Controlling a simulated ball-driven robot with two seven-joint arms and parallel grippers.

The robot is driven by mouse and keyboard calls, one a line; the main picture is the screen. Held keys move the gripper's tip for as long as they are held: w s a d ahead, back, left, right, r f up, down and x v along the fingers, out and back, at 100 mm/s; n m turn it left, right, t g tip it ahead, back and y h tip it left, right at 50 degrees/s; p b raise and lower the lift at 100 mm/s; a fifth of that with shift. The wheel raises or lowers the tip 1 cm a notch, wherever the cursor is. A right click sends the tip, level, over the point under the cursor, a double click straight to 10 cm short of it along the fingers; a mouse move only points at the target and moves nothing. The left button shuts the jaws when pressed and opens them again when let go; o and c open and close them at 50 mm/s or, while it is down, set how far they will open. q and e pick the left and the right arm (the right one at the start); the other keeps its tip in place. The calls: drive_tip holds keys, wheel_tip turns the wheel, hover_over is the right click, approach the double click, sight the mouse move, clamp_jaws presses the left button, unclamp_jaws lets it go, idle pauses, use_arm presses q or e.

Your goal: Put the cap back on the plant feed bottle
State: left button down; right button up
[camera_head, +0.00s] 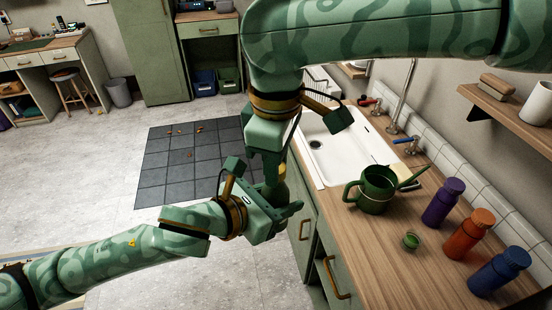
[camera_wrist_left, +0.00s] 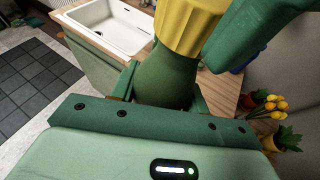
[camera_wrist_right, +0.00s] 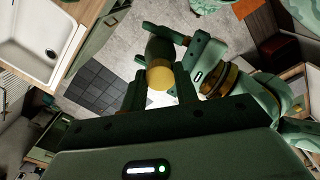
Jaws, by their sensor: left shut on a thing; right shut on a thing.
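The plant feed bottle (camera_wrist_left: 165,80) is green. My left gripper (camera_head: 279,198) is shut around its body and holds it in the air in front of the counter. The yellow ribbed cap (camera_wrist_left: 188,25) is at the bottle's top; it also shows in the right wrist view (camera_wrist_right: 160,76). My right gripper (camera_head: 273,168) comes from above and is shut on the cap. In the left wrist view the cap's lower edge meets the bottle's shoulder with no clear gap. The neck is hidden, so I cannot tell whether the cap is seated. The grippers hide most of both in the head view.
The wooden counter (camera_head: 395,275) at right holds a green watering can (camera_head: 374,190), a small green item (camera_head: 410,241), and purple (camera_head: 443,203), orange (camera_head: 469,234) and blue (camera_head: 499,272) bottles. A white sink (camera_head: 345,150) lies behind. The floor at left is open.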

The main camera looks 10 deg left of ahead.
drive_tip(key=shift+m, duration=0.8)
drive_tip(key=o, duration=1.1)
drive_tip(key=shift+r, duration=0.1)
drive_tip(key=shift+s+r, duration=0.1)
drive_tip(key=shift+r, duration=2.1)
drive_tip(key=shift+f, duration=0.1)
